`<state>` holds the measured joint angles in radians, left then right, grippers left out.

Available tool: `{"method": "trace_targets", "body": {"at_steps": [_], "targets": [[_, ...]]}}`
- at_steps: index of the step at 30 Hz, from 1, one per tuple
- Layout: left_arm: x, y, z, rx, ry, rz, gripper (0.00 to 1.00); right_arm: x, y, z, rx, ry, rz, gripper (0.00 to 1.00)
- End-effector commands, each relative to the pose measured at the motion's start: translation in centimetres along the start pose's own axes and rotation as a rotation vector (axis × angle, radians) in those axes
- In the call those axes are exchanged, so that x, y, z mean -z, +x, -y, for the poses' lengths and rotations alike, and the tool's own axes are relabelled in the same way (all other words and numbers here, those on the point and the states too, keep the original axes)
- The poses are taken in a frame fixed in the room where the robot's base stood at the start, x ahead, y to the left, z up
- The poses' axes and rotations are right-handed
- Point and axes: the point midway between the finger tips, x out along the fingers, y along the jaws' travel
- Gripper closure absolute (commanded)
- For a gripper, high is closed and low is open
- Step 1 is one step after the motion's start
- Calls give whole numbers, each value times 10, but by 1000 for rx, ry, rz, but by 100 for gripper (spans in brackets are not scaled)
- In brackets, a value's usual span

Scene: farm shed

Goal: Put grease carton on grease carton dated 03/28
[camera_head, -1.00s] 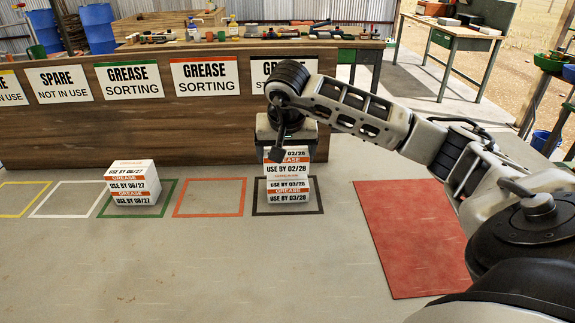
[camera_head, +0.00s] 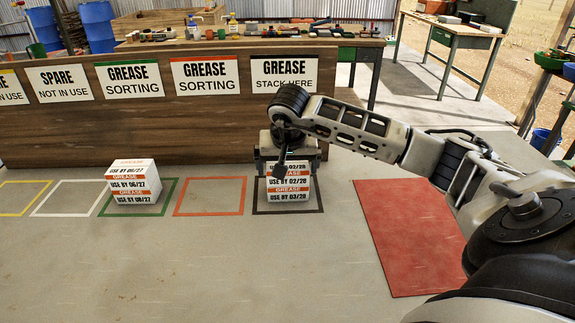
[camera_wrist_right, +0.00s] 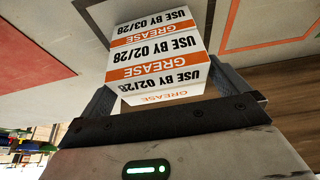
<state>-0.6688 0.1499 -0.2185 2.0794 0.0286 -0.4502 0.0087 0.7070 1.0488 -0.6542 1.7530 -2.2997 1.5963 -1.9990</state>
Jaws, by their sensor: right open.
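The 02/28 grease carton (camera_head: 290,181), white with orange bands, sits on the grease carton dated 03/28 (camera_head: 290,197) inside the dark square. The two look roughly aligned. In the right wrist view the 02/28 carton (camera_wrist_right: 160,68) is nearest my gripper, with the 03/28 carton (camera_wrist_right: 155,27) beyond it. My right gripper (camera_head: 289,163) is right above the stack, pointing down. In the wrist view its open fingers (camera_wrist_right: 165,90) are on either side of the upper carton, close to its sides. My left gripper is not in view.
Two 06/27 cartons (camera_head: 135,182) are stacked in the green square. The orange square (camera_head: 210,214) and white square (camera_head: 66,214) are empty. A wooden panel with signs (camera_head: 208,130) stands behind. A red floor patch (camera_head: 412,235) lies to the right.

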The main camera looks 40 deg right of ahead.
Motion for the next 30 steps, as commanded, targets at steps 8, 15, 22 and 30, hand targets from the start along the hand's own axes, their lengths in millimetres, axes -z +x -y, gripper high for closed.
{"method": "trace_targets", "body": {"at_steps": [8, 15, 22, 30], "targets": [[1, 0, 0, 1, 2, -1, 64, 2, -38, 0, 3, -1, -6, 0], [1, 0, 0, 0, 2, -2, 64, 2, -90, 0, 3, -1, -5, 0], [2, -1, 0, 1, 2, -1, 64, 1, -118, 0, 2, 0, -1, 0], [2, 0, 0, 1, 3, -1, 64, 1, -122, 0, 0, 0, 0, 0]]}}
